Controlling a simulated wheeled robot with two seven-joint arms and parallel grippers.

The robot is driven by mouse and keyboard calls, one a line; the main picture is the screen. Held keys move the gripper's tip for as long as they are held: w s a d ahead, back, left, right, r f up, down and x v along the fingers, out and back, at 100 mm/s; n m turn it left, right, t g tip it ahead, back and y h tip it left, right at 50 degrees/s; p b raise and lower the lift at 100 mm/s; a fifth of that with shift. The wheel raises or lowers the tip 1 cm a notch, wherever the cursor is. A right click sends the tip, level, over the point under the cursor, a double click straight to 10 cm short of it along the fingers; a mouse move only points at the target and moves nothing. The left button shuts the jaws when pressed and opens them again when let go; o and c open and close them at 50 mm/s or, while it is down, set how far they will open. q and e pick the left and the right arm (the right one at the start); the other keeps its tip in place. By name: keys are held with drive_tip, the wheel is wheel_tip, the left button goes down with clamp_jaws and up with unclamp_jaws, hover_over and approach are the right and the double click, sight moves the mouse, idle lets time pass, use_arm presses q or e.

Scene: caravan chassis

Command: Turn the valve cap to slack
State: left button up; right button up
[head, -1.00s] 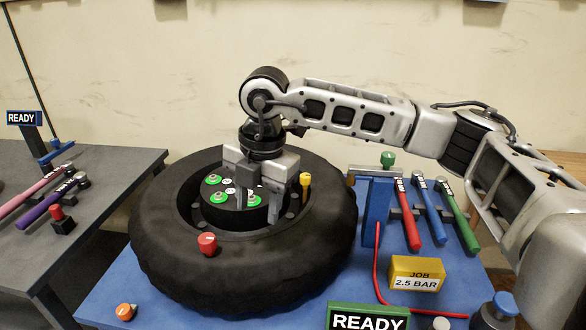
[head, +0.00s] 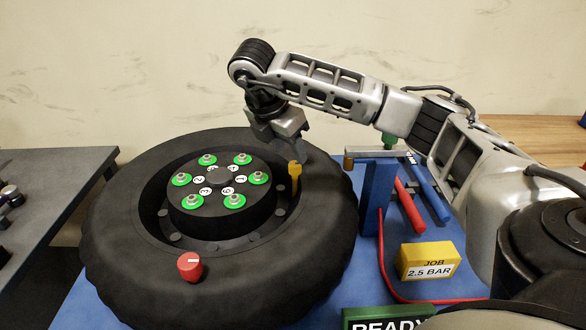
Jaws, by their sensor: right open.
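A yellow upright piece (head: 294,174), perhaps the valve with its cap, stands at the right inner edge of the wheel. A red knob (head: 190,266) with a white mark sits at the front of the black tyre (head: 120,255); I cannot tell for sure which one is the valve cap. My right gripper (head: 300,150) is open and tilted, just above and behind the yellow piece. It appears empty, and its fingertips are partly hidden. I cannot tell whether it touches the yellow piece. My left gripper is not in view.
The hub (head: 220,215) carries several green-ringed nuts with numbered tags. To the right stand a blue post (head: 377,200), a yellow "JOB 2.5 BAR" block (head: 430,261), red and blue tools, a red hose, and a green READY sign (head: 390,318). A grey table (head: 45,200) is at left.

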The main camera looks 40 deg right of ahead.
sight(295, 163)
drive_tip(key=x, duration=0.3)
drive_tip(key=shift+d+f, duration=0.15)
drive_tip(key=shift+f, duration=0.1)
drive_tip(key=shift+d+f, duration=0.1)
drive_tip(key=shift+f, duration=0.25)
drive_tip(key=shift+c, duration=0.3)
drive_tip(key=c, duration=0.9)
